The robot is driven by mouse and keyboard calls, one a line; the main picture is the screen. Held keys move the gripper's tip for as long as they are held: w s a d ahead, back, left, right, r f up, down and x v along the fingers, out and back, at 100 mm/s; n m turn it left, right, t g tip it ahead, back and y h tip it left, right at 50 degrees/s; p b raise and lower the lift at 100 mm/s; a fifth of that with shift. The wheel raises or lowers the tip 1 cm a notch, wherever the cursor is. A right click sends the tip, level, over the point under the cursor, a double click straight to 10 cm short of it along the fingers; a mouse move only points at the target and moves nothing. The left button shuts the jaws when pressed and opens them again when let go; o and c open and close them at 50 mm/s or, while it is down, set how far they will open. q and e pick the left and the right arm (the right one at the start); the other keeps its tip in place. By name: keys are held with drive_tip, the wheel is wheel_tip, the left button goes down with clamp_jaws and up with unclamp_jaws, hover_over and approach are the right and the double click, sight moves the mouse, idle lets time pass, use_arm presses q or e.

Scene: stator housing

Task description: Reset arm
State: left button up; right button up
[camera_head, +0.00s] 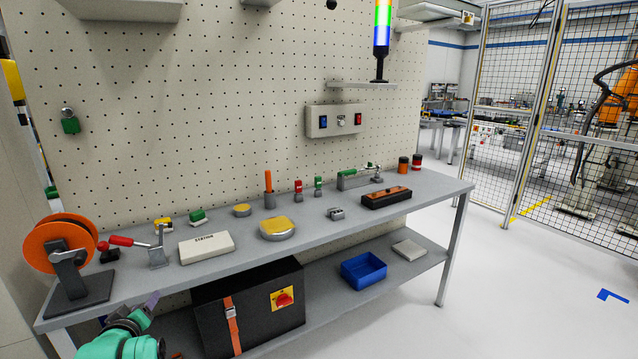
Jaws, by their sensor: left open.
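My left gripper (130,309) shows at the bottom left, at the end of my teal arm, low in front of the grey workbench (350,224). Its purple-grey fingers are apart, and I see nothing between them. My right gripper is out of view. On the bench above it are an orange reel (60,245) on a dark stand, a lever with a red handle (122,241) and a white labelled box (206,247).
A round yellow-topped part (277,228) and a dark orange-topped block (386,197) also sit on the bench. The floor at right is clear before a mesh fence (502,100).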

use_arm(q)
drive_tip(key=s+d+f+m+g+h, duration=0.35)
drive_tip(key=s+d+f+m, duration=0.3)
drive_tip(key=s+d, duration=0.45)
drive_tip(key=s+d+f+m+g+h, duration=0.2)
drive_tip(key=s+d+f+m+g, duration=0.4)
drive_tip(key=s+d, duration=0.55)
wheel_tip(320, 180, down, 22)
drive_tip(key=s, duration=0.3)
drive_tip(key=s+a+f+g+p, duration=0.1)
drive_tip(key=s+a+f+g, duration=0.1)
drive_tip(key=s+f, duration=1.3)
drive_tip(key=shift+s+a+p, duration=0.3)
drive_tip(key=shift+s+a, duration=0.3)
drive_tip(key=shift+s, duration=0.3)
drive_tip(key=shift+m, duration=0.25)
